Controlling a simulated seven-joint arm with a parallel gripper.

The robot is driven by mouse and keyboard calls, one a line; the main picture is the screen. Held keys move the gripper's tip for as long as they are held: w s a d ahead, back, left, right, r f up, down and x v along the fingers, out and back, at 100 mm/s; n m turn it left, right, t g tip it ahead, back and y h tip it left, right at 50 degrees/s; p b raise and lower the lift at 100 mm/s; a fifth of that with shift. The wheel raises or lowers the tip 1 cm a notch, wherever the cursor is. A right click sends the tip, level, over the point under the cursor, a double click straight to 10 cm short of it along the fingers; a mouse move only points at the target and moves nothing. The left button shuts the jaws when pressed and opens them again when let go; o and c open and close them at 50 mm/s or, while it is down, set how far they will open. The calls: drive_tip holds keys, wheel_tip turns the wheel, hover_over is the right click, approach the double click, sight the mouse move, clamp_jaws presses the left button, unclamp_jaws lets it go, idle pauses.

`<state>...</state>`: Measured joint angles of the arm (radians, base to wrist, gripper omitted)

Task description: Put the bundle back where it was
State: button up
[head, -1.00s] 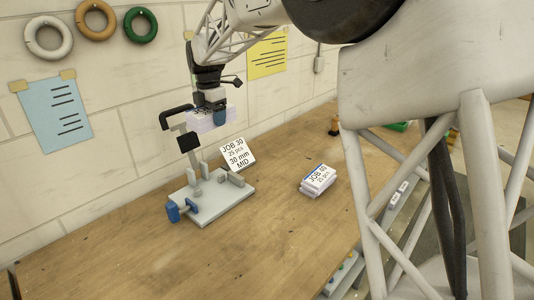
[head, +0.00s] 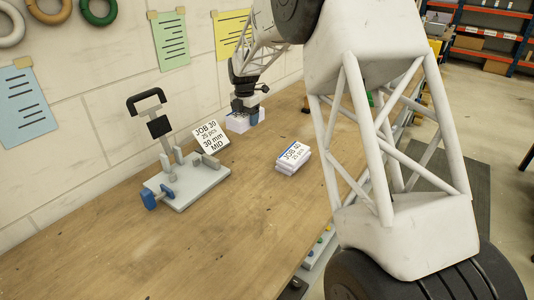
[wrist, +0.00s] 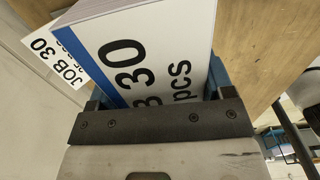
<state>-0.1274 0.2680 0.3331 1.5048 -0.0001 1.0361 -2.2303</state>
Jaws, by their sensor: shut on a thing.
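My gripper (head: 246,108) is shut on a white bundle (head: 237,123) near the wall, behind and to the right of the job card in the head view. I cannot tell whether the bundle touches the bench. In the wrist view the bundle (wrist: 175,60) fills the space between the fingers, with a blue stripe and large print ending in "30" and "pcs". A second white bundle (head: 293,157) with a blue-edged label lies on the bench, nearer the camera. The stitching device (head: 185,182) stands at left, with a grey base, a black handle and a blue knob, and holds no bundle.
A "JOB 30, 25 pcs, 30 mm MID" card (head: 211,138) stands tilted at the device's back edge. It also shows in the wrist view (wrist: 62,55). The wooden bench (head: 240,225) is clear in front. Paper sheets hang on the wall close behind.

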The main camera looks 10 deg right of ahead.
hover_over(267, 152)
wheel_tip(267, 152, down, 5)
drive_tip(key=shift+s+f, duration=0.1)
drive_tip(key=shift+f, duration=0.1)
drive_tip(key=shift+f, duration=2.5)
drive_tip(key=shift+f, duration=0.1)
drive_tip(key=shift+f, duration=2.4)
drive_tip(key=shift+f, duration=0.15)
drive_tip(key=o, duration=1.3)
